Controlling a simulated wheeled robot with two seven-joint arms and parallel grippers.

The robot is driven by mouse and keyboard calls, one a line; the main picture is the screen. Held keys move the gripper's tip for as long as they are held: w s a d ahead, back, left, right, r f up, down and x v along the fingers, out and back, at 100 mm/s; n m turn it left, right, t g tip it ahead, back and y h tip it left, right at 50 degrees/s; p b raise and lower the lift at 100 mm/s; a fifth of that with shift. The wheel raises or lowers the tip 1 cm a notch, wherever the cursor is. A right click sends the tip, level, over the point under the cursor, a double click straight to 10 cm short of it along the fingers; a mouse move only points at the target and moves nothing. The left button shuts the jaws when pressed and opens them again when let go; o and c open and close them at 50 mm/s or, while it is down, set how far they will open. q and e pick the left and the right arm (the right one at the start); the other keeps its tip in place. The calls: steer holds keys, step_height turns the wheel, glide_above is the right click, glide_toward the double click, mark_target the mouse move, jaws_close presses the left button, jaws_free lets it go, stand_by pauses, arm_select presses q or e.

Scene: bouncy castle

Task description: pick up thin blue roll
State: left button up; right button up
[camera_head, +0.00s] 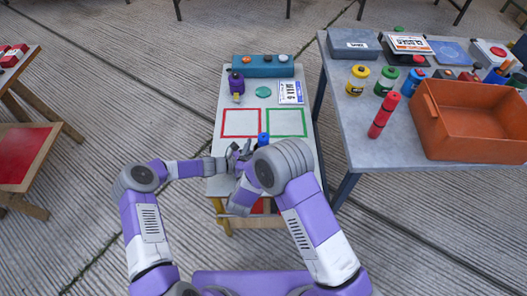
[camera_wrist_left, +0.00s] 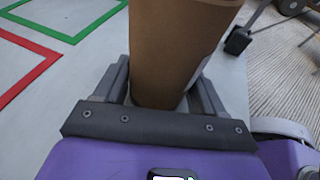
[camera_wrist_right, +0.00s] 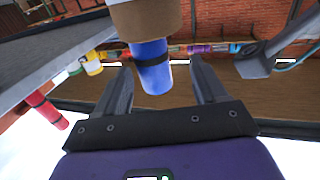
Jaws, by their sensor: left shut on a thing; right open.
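The thin blue roll (camera_wrist_right: 152,68) shows in the right wrist view, joined end to end with a brown section (camera_wrist_right: 145,17). In the head view a small blue end (camera_head: 263,139) stands just in front of the green outline, partly hidden by my right arm. My left gripper (camera_wrist_left: 160,85) is shut on a brown cylinder (camera_wrist_left: 178,45), likely that same brown section. My right gripper (camera_wrist_right: 160,75) is open. In its wrist view the blue part lies between its fingers; whether they touch it, I cannot tell. In the head view the grippers are close together and partly hidden.
The narrow table carries a red outline (camera_head: 240,123), a green outline (camera_head: 287,122), a purple bottle (camera_head: 237,84) and a teal box (camera_head: 268,66). The grey table (camera_head: 375,145) at right holds a red roll (camera_head: 382,115) and an orange bin (camera_head: 460,140). Both outlines look empty.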

mark_target(265, 137)
steer(key=x, duration=0.4)
steer(key=shift+d+r, duration=0.2)
steer(key=shift+d, duration=0.25)
steer(key=shift+w+d, duration=0.1)
steer(key=shift+w, duration=0.45)
jaws_close()
